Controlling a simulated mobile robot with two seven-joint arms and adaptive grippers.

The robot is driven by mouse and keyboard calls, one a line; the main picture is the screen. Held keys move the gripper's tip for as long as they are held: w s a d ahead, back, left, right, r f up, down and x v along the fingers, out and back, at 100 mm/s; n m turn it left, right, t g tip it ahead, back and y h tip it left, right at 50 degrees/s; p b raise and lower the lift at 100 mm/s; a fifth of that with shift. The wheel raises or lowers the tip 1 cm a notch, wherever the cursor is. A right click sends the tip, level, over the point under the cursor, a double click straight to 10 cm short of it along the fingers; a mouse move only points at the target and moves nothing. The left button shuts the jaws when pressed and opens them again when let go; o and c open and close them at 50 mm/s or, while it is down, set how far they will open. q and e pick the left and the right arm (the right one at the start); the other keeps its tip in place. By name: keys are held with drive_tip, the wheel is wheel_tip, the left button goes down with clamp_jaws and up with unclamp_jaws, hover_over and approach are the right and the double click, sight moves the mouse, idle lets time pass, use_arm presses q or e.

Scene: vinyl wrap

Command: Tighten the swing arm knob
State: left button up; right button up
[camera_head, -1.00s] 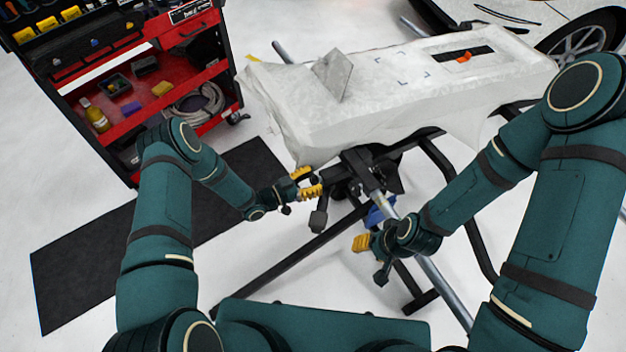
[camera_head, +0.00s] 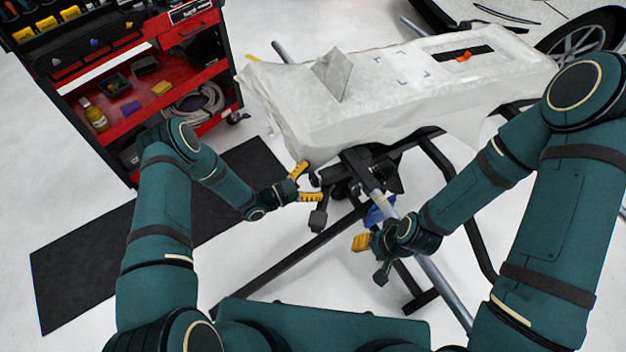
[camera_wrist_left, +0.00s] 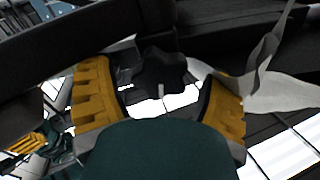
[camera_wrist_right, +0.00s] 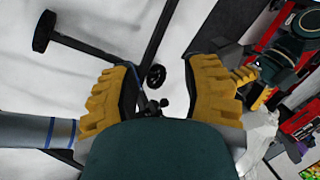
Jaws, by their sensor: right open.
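The swing arm knob, a black lobed knob (camera_wrist_left: 163,72), shows in the left wrist view between the yellow fingers of my left gripper (camera_wrist_left: 160,100), with a gap on each side. In the head view that gripper (camera_head: 309,183) is open at the near end of the stand's black bracket (camera_head: 357,167), and the knob (camera_head: 315,180) is small and dark there. My right gripper (camera_head: 361,242) is below and right, beside the stand's silver tube (camera_head: 428,268). In the right wrist view its fingers (camera_wrist_right: 160,85) are apart with nothing held between them.
A white-wrapped panel (camera_head: 340,120) lies on the stand above the grippers, with a grey squeegee-like sheet (camera_head: 332,75) on it. A red tool cart (camera_head: 125,125) stands at the left, near a black floor mat (camera_head: 75,255). The stand's black legs (camera_head: 300,255) cross the floor below.

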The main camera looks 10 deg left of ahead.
use_arm(q)
drive_tip(key=n, duration=0.4)
drive_tip(key=p+v, duration=0.1)
drive_tip(key=v, duration=1.3)
drive_tip(key=shift+w, duration=0.1)
